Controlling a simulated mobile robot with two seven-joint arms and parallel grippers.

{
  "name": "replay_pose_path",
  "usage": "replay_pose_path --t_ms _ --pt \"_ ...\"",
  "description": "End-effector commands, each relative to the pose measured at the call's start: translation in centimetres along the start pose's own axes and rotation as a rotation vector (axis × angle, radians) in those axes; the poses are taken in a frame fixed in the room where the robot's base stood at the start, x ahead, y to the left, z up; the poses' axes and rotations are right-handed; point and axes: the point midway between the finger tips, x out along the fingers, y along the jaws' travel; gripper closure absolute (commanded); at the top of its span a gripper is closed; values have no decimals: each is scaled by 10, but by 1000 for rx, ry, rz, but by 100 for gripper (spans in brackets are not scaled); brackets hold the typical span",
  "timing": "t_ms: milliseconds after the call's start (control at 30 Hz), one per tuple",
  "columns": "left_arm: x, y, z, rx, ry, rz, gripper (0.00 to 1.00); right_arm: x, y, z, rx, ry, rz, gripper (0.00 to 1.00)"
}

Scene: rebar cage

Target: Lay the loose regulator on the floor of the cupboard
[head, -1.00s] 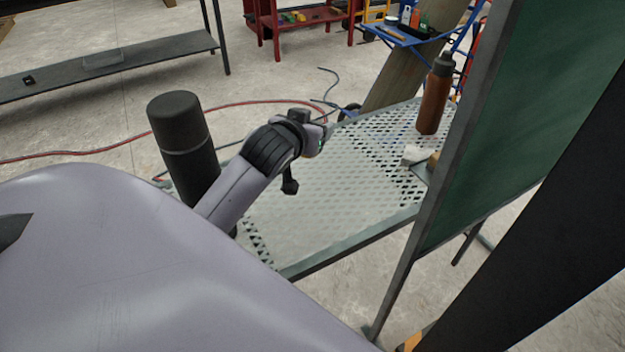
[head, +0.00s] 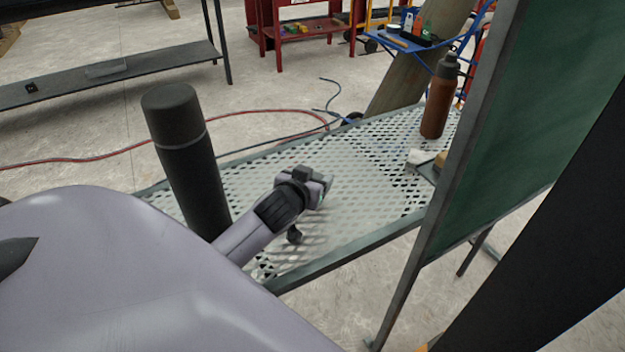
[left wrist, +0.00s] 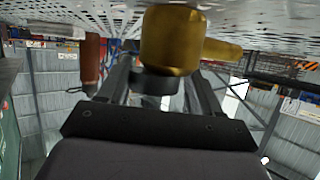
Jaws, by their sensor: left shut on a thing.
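The loose regulator (left wrist: 172,38) is a brass-coloured fitting with a side stub. In the left wrist view it sits between the fingers of my left gripper (left wrist: 163,82), which is shut on it. In the head view my left gripper (head: 325,187) is over the perforated metal table (head: 372,150), and the regulator is mostly hidden behind it. I cannot tell how high it is above the table. I cannot make out the cupboard in these frames. My right gripper is not in view.
A tall black cylinder (head: 185,160) stands left of my left gripper. A brown bottle (head: 438,100) stands at the table's far end. A green panel (head: 525,110) in a grey frame blocks the right side. A red hose (head: 90,157) lies on the floor behind.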

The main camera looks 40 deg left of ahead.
Motion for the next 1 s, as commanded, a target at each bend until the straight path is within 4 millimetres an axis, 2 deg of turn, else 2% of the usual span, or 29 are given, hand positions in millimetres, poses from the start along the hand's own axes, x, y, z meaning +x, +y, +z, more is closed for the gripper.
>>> replay_pose_path --t_ms 100,333,367,400,433,767,867,1000 --pt "-1 0 -5 0 13 2 100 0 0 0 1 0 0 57" --pt "1 0 -2 0 12 2 100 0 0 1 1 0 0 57" --pt "1 0 2 -1 2 1 29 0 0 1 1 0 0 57" --pt "1 0 1 0 2 1 16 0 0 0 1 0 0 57" --pt "1 0 1 0 2 1 10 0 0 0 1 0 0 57" --pt "0 0 -2 1 3 1 10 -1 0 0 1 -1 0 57" --pt "-7 0 -1 0 1 2 10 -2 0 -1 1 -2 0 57" --pt "-26 1 -1 0 0 3 10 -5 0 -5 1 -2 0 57"
